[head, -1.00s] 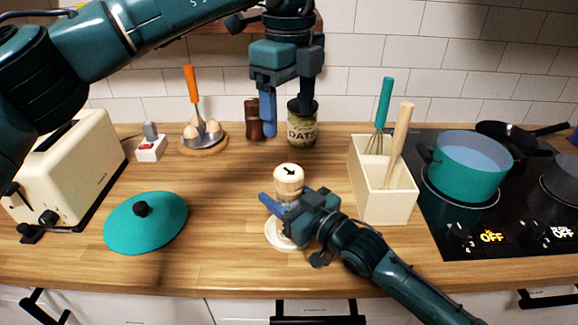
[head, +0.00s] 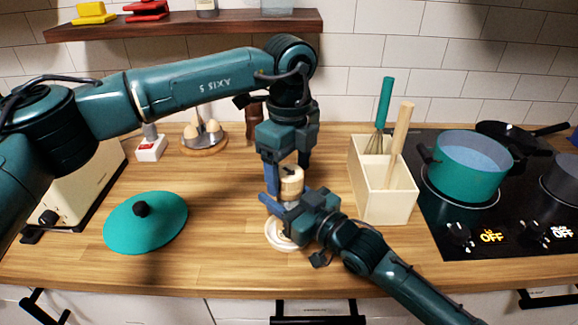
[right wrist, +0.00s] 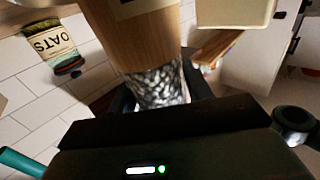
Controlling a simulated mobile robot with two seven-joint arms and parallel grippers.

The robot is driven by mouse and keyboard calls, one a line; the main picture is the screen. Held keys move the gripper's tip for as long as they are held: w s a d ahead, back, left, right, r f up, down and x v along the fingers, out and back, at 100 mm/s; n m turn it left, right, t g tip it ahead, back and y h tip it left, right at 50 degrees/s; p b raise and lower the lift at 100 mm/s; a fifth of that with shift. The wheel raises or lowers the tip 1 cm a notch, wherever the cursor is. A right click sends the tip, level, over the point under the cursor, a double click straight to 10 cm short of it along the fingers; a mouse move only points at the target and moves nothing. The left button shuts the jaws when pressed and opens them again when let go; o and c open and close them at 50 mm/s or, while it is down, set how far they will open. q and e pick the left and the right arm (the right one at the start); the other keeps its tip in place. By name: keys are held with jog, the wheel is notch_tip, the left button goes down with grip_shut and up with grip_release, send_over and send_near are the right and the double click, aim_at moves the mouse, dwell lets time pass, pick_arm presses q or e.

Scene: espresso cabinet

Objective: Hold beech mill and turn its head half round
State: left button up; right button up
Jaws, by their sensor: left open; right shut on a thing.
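The beech mill (head: 291,184) stands upright on the counter's middle. Its pale wooden head shows between the left fingers in the head view. In the right wrist view its wooden head (right wrist: 148,45) sits above a clear body with speckled filling (right wrist: 162,88). My right gripper (head: 280,207) is shut around the mill's body, below the head. My left gripper (head: 288,174) points down from above, open, with a finger on either side of the head. I cannot tell whether those fingers touch it. The head's top mark is hidden by the left gripper.
A white round dish (head: 286,246) lies at the mill's foot. A cream utensil box (head: 384,205) stands to the right, beside a hob with a teal pot (head: 470,170). A teal lid (head: 146,228) lies left.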

pick_arm(q)
jog(key=c, duration=1)
jog(key=shift+m, duration=0.4)
jog(key=m, duration=1.3)
jog(key=shift+r, duration=0.1)
jog(key=o, duration=1)
